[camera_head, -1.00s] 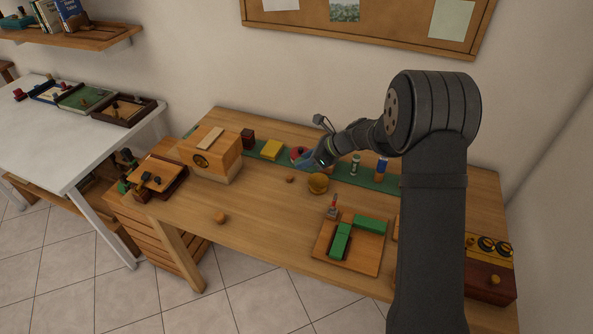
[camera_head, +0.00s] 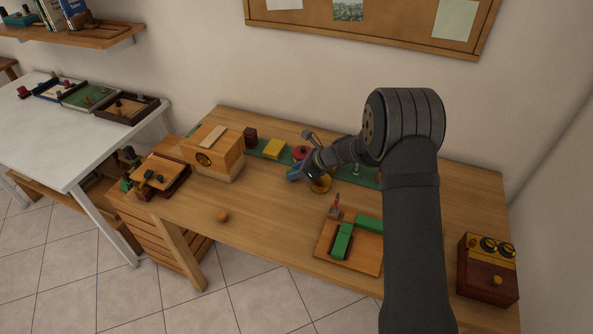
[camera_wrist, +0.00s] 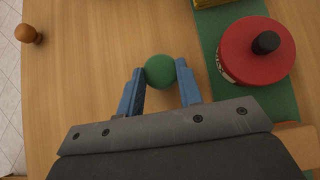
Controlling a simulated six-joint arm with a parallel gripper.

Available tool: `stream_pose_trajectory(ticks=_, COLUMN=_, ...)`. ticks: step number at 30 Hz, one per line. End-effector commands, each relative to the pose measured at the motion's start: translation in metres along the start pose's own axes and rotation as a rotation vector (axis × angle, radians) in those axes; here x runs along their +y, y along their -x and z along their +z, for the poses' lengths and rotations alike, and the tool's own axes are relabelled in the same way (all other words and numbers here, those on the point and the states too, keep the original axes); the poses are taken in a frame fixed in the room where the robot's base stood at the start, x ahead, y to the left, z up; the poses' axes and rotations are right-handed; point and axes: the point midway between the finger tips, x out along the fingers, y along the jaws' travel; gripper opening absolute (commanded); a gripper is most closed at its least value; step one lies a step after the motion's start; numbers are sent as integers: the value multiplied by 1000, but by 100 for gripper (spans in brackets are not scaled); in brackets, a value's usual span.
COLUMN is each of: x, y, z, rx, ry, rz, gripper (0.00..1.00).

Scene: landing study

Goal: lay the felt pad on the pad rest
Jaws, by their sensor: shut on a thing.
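The felt pad (camera_wrist: 160,71) appears to be the green disc between my fingertips in the wrist view. My gripper (camera_wrist: 159,78) is shut on it, one blue finger on each side. The pad is too hidden to make out there. I cannot tell for certain which thing is the pad rest. The round yellow-orange object is partly covered by my wrist.
The red pot (camera_wrist: 256,51) stands on a green strip (camera_wrist: 268,98) right of my gripper in the wrist view. A wooden knob (camera_head: 223,216) lies at the table's front left. A wooden tray (camera_head: 326,231) with green blocks is nearer the front.

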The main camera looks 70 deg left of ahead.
Motion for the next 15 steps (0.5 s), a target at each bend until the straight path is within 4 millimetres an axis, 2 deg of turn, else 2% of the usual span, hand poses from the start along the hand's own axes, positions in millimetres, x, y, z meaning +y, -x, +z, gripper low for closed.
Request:
stream_pose_trajectory(ticks=1, x=0, y=-1, z=-1, rx=0, ry=0, rz=0, gripper=35)
stream_pose_trajectory(ticks=4, x=0, y=-1, z=-1, rx=0, ry=0, rz=0, gripper=54)
stream_pose_trajectory(ticks=15, x=0, y=4, z=2, rx=0, ry=1, rz=-1, gripper=55)
